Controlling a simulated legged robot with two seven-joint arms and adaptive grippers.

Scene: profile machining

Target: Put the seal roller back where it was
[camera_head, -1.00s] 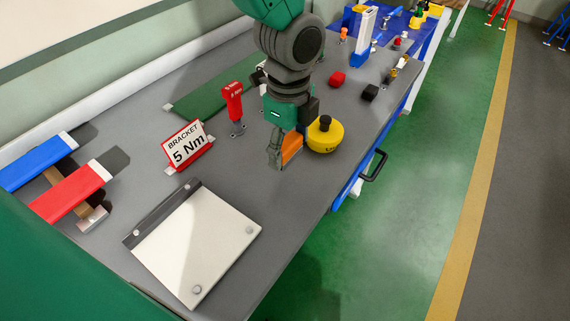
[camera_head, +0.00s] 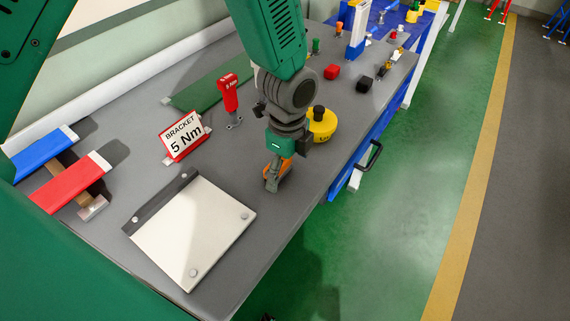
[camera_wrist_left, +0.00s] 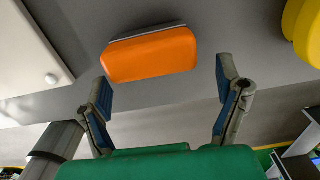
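An orange block-like piece with a grey strip along one edge (camera_wrist_left: 150,54) is the likeliest seal roller, though I cannot be sure of its identity. It lies on or just above the grey bench top; which, I cannot tell. My left gripper (camera_head: 272,184) points down over the bench, with the orange piece (camera_head: 284,172) at its fingertips, partly hidden by a finger. In the left wrist view my left gripper (camera_wrist_left: 165,90) has its blue-padded fingers wide apart. The orange piece is ahead of the fingertips, apart from both. My right gripper is not in view.
A white plate with a dark bar (camera_head: 195,232) lies in front. A yellow round weight-like thing (camera_head: 322,126) stands just behind my gripper. A red "BRACKET 5 Nm" sign (camera_head: 183,138) and a red tool (camera_head: 230,93) stand left. The bench's right edge is close.

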